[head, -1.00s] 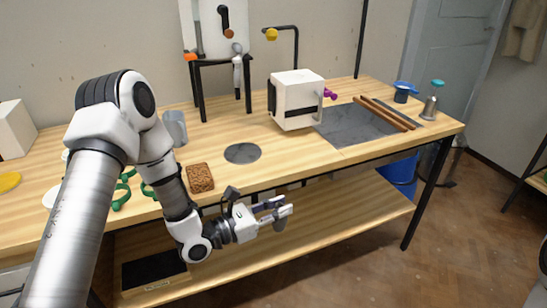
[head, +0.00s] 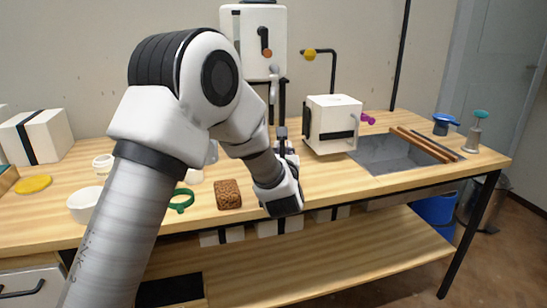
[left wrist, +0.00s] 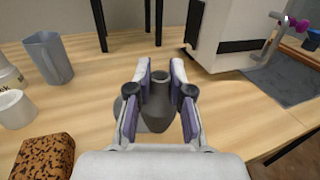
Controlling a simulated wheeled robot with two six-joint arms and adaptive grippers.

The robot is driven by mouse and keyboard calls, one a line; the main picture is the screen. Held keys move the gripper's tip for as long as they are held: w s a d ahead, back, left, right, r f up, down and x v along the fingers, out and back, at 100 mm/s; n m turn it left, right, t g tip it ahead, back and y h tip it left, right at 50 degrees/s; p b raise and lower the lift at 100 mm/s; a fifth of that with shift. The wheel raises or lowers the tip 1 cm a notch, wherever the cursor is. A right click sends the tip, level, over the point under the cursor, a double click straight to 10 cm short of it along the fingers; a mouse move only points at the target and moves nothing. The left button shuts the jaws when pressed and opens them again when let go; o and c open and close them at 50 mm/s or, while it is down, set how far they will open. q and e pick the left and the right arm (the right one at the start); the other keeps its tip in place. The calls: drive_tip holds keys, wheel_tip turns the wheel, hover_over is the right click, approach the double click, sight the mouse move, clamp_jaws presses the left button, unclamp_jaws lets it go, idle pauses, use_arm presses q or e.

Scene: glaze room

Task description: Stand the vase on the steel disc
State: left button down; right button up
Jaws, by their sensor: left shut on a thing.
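A dark grey vase (left wrist: 158,100) with a narrow neck stands roughly upright between the two fingers of my left gripper (left wrist: 160,98), which is shut on it. In the head view my left gripper (head: 282,138) is over the workbench, mostly hidden by its own wrist, and I cannot make out the vase there. The steel disc (left wrist: 118,107) shows partly beside and behind the fingers in the left wrist view. My arm hides it in the head view. I cannot tell whether the vase touches the disc. My right gripper is not in view.
A brown speckled block (head: 228,194) lies near the bench's front edge, beside a green ring-shaped tool (head: 181,201). A white kiln-like box (head: 331,122) stands right of the gripper, with a dark slab (head: 386,154) beyond. A grey jug (left wrist: 49,58) stands at the left.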

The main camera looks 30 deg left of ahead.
use_arm(q)
drive_tip(key=w+a+f, duration=0.1)
drive_tip(key=a, duration=0.1)
drive_tip(key=w+a+f, duration=0.1)
drive_tip(key=w+a, duration=0.1)
drive_tip(key=w+a+f, duration=0.1)
drive_tip(key=w+a, duration=0.1)
drive_tip(key=shift+a+f, duration=0.15)
drive_tip(key=shift+f, duration=0.5)
drive_tip(key=c, duration=1)
unclamp_jaws()
drive_tip(key=v, duration=1.2)
drive_tip(key=shift+b, duration=0.35)
